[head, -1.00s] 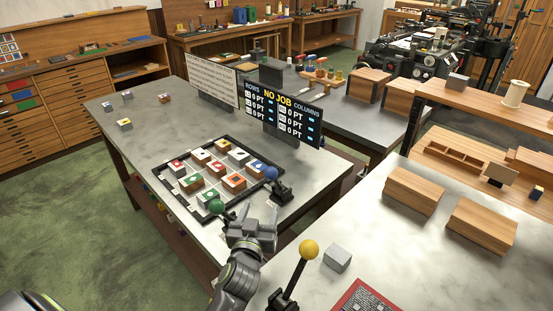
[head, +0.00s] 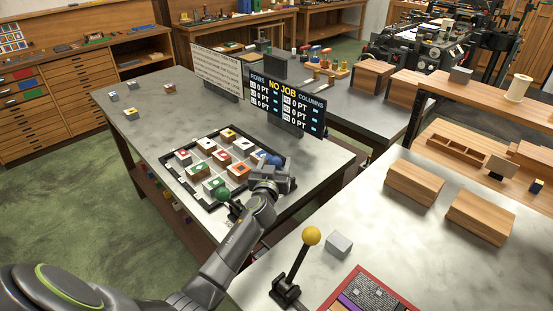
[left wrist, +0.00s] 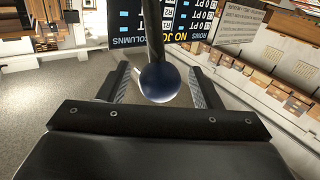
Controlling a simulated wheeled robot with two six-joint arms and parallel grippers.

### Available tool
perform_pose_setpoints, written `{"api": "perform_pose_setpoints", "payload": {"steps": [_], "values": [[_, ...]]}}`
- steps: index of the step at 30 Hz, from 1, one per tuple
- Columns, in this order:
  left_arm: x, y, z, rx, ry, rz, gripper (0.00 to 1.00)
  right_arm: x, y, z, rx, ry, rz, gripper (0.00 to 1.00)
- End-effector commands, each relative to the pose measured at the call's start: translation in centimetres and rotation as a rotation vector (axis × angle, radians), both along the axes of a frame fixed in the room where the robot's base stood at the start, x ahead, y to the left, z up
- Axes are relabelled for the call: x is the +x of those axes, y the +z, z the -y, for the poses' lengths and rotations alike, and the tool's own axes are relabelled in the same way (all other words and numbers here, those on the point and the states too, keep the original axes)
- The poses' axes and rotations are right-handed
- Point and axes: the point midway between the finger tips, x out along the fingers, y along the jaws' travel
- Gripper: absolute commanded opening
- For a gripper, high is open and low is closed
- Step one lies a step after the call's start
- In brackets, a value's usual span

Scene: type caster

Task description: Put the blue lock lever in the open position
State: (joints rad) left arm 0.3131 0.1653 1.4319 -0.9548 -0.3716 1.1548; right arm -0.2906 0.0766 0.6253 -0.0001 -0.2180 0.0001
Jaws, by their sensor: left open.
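The blue ball knob of the lock lever (head: 268,157) shows at the right corner of the black-framed block tray (head: 172,163), partly hidden behind my left gripper (head: 278,175). In the left wrist view the dark blue knob (left wrist: 160,82) on its dark rod (left wrist: 155,35) appears between the two fingers of my left gripper (left wrist: 160,78). The fingers are open, with a visible gap on each side of the knob. The lever's base is hidden by my gripper in the head view. My right gripper is not in view.
A green-knobbed lever (head: 222,195) stands close to my left forearm at the tray's near edge. A yellow-knobbed lever (head: 312,236) and a grey block (head: 339,244) are on the nearer table. The sign board (head: 288,103) stands behind the tray.

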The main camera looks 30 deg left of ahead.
Motion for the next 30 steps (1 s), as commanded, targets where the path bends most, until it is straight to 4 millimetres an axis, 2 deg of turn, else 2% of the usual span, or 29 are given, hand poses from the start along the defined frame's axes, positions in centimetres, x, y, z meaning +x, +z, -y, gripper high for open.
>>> {"api": "perform_pose_setpoints", "payload": {"steps": [6,18,30], "values": [[1.8,0.0,-0.5,0.001,0.000,0.000,0.59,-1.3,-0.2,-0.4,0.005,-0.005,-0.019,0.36],[2.2,0.0,-0.6,0.000,0.000,0.000,0.57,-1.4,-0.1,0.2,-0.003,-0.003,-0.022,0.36],[2.2,0.0,-0.6,0.000,0.000,-0.001,0.05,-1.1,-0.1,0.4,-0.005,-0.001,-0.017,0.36]]}}
